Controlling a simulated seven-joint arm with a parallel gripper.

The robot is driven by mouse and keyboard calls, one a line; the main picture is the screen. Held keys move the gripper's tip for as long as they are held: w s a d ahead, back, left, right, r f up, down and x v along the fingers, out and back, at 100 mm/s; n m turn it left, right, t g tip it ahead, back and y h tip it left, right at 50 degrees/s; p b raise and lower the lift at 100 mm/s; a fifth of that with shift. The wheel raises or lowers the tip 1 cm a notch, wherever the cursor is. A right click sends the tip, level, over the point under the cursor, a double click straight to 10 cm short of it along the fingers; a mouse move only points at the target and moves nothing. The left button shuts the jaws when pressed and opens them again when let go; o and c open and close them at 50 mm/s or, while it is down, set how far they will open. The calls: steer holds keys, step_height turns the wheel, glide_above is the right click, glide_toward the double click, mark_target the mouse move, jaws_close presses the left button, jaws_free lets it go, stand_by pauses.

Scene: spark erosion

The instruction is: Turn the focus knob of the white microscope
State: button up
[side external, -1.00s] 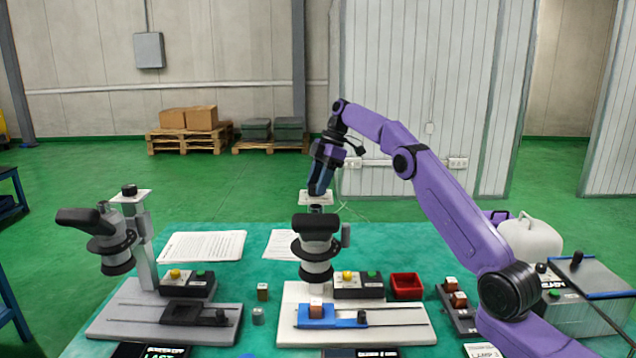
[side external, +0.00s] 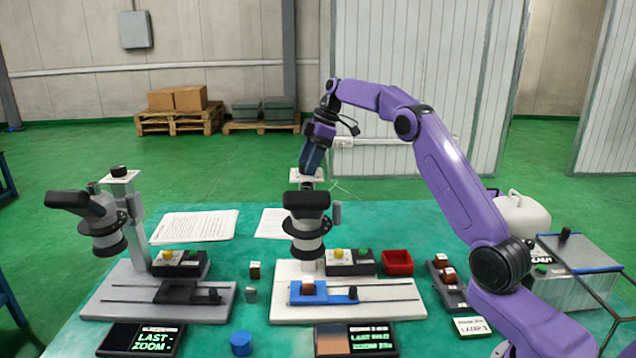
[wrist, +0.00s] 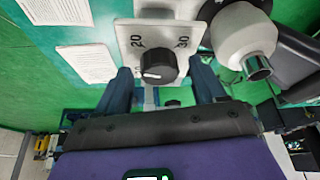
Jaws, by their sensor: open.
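The white microscope (side external: 307,235) stands mid-table on a white base (side external: 403,307), its dark-banded head over a blue slide stage (side external: 325,294). At the top of its column is a white dial plate (side external: 297,176). The wrist view shows the round black focus knob (wrist: 158,68) on the dial plate (wrist: 128,42), with a pale pointer mark and the numbers 20 and 30. My gripper (side external: 309,172) is at the plate, pointing down. In the wrist view my gripper (wrist: 161,88) is open, one finger each side of the knob, with gaps visible. My fingers hide the knob in the side view.
A grey microscope (side external: 105,230) stands at left. Printed sheets (side external: 195,225) lie behind. A red tray (side external: 397,262), a block rack (side external: 448,285) and a tank (side external: 580,270) are at right. Display boxes (side external: 140,339) and a blue cylinder (side external: 241,343) are in front.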

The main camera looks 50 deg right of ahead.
steer(key=m+t, duration=0.1)
steer(key=m, duration=0.1)
steer(key=m+h, duration=0.1)
steer(key=m, duration=0.2)
steer(key=shift+s+a+m+t, duration=0.1)
steer(key=shift+a+m+t, duration=0.05)
steer(key=shift+m+t, duration=0.2)
steer(key=m+h, duration=0.1)
steer(key=m, duration=0.1)
steer(key=m+h, duration=0.1)
steer(key=m, duration=0.1)
steer(key=shift+a+m+t, duration=0.1)
steer(key=shift+m+t, duration=0.15)
steer(key=shift+t, duration=0.1)
steer(key=a+v, duration=0.1)
steer(key=v, duration=1.7)
steer(key=s+a+f+n, duration=0.1)
steer(key=s+a+f, duration=0.2)
steer(key=s+a, duration=0.2)
steer(key=s+a+f+n+g, duration=0.1)
steer(key=s+a+f+n, duration=0.1)
steer(key=s+a, duration=0.3)
steer(key=s+a+f+n+g+y, duration=0.1)
steer(key=s+a+f+n, duration=0.1)
steer(key=s+a+f, duration=0.3)
steer(key=shift+a, duration=2.4)
